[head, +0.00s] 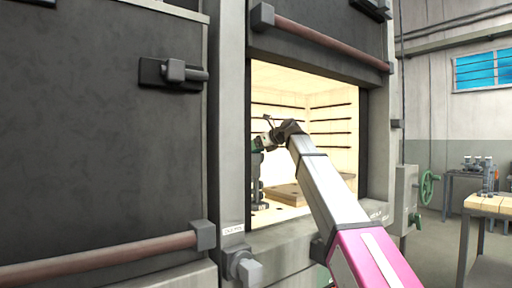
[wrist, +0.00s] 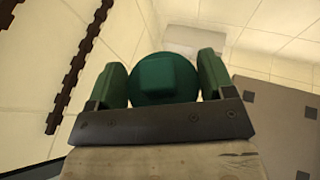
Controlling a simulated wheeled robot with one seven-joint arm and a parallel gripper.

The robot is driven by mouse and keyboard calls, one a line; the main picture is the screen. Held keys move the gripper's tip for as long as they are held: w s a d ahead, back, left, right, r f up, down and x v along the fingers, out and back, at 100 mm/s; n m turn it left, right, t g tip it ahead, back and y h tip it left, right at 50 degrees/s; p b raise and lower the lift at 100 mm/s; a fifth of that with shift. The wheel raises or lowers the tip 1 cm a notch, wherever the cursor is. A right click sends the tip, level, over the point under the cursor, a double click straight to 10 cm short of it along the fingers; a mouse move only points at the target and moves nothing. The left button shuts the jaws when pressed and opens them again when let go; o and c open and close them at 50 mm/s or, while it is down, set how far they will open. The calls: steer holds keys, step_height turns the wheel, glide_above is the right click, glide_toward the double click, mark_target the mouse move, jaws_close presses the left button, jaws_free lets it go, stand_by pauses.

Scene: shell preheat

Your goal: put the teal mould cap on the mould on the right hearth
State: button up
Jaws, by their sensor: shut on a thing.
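The teal mould cap (wrist: 165,80) is a dark teal rounded piece with a square knob, held between both fingers of my gripper (wrist: 163,66) in the wrist view. In the head view my gripper (head: 259,145) is inside the lit furnace opening, near its left side, with a small bit of green at it. A dark stepped object (head: 257,190) stands below it on the chamber floor; I cannot tell whether it is a mould. A flat tan slab (head: 288,196) lies to the right, partly hidden behind my arm. No mould is clear in the wrist view.
The furnace's left jamb (head: 231,130) is close to my gripper, and the sill (head: 285,232) runs under my arm. A closed dark door (head: 100,120) fills the left. A grey-brown slab with dark square holes (wrist: 270,110) shows right of the cap. A workbench (head: 490,205) stands outside.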

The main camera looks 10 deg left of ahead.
steer(key=shift+f, duration=0.3)
steer(key=o, duration=0.6)
steer(key=shift+o, duration=0.2)
steer(key=shift+d, duration=0.1)
steer(key=v, duration=1.1)
stand_by(0.7)
